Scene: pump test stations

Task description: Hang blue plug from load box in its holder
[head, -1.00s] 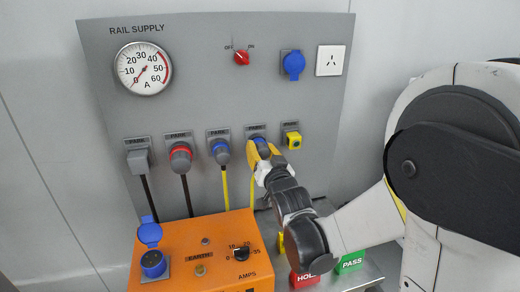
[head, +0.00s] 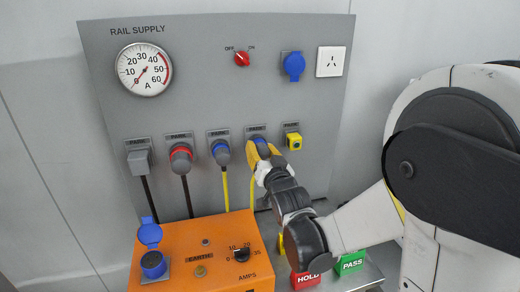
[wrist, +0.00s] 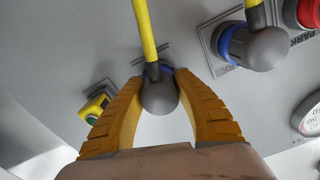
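The blue plug (wrist: 160,95), with a grey body, blue collar and yellow cable, sits at the fourth parking holder from the left (head: 255,129). In the head view my gripper (head: 262,150) covers most of it. In the wrist view my yellow fingers (wrist: 160,80) lie on both sides of the plug and appear to touch it. The collar is at the holder's mouth; how deep it sits is hidden. The orange load box (head: 210,262) stands below, its blue socket (head: 153,264) empty with the lid (head: 149,233) up.
A second blue plug (head: 221,153) with a yellow cable hangs just left. A red-ringed plug (head: 181,158) and a grey plug (head: 139,160) hang farther left. HOLD (head: 306,279) and PASS (head: 350,263) blocks stand below my arm.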

